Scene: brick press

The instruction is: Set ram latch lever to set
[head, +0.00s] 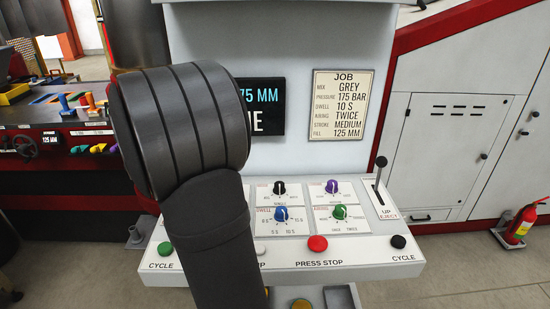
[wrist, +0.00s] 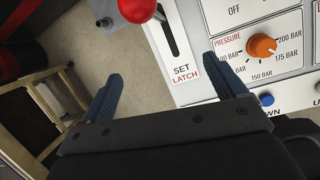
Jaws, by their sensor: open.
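The latch lever's red ball knob (wrist: 138,9) shows at the top edge of the wrist view, partly cut off. Its dark slot (wrist: 172,38) runs down to a white label (wrist: 184,73) reading SET LATCH. The knob is at the far end of the view from the SET label. My gripper (wrist: 162,68) is open and empty. Its two blue fingers are apart, on either side of the label in the picture, with the knob beyond the fingertips. In the head view my arm hides the latch lever, and my gripper does not show.
Beside the slot is an orange pressure knob (wrist: 262,46), with a blue button (wrist: 266,99) below. The head view shows the control panel with several knobs, a red stop button (head: 317,243), an eject lever (head: 378,172) and a job card (head: 342,105). A wooden frame (wrist: 36,110) stands left.

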